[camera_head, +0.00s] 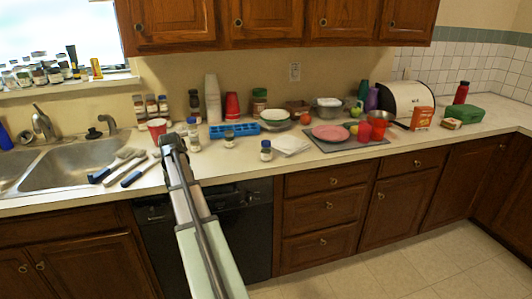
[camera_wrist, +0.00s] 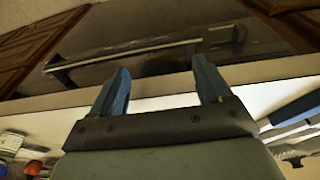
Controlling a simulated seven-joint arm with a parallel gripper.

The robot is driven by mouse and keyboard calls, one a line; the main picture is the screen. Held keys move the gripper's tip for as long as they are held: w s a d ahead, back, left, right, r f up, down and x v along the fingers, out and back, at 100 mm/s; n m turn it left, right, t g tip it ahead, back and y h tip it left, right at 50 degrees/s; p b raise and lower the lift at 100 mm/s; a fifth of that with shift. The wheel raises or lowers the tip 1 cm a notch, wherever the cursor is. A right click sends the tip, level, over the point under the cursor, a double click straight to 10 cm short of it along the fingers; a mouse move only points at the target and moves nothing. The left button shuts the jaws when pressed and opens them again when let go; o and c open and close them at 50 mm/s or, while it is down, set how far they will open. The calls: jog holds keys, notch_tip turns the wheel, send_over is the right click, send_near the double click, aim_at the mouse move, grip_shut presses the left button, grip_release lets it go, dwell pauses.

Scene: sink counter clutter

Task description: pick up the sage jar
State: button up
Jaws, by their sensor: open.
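Several small labelled jars stand on the counter in the head view, and their labels are too small to read, so I cannot tell which is the sage jar. One dark-lidded jar with a pale label (camera_head: 265,151) stands alone near the counter's front edge. Another jar (camera_head: 229,139) stands behind it to the left, and one more (camera_head: 193,133) stands just beyond my gripper. My gripper (camera_head: 171,143) is over the front of the counter, left of these jars. In the wrist view its two blue fingers (camera_wrist: 159,70) are apart with nothing between them.
Long-handled brushes (camera_head: 120,165) lie left of my gripper beside the sink (camera_head: 65,158). A pink plate (camera_head: 330,133) is to the right. The counter's front strip is mostly clear.

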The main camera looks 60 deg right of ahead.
notch_tip(320, 180, up, 4)
jog(key=d, duration=0.3)
jog(key=m+h, duration=0.2)
jog(key=m, duration=0.4)
send_near(266, 148)
jog(key=x, duration=0.4)
jog(key=d+x, duration=0.1)
jog(key=x, duration=0.7)
jog(key=shift+w+d+r, duration=0.2)
jog(key=shift+w+r, duration=0.1)
jog(key=shift+w, duration=0.1)
jog(key=c, duration=1.1)
jog(key=shift+r, duration=0.1)
jog(key=shift+c, duration=0.2)
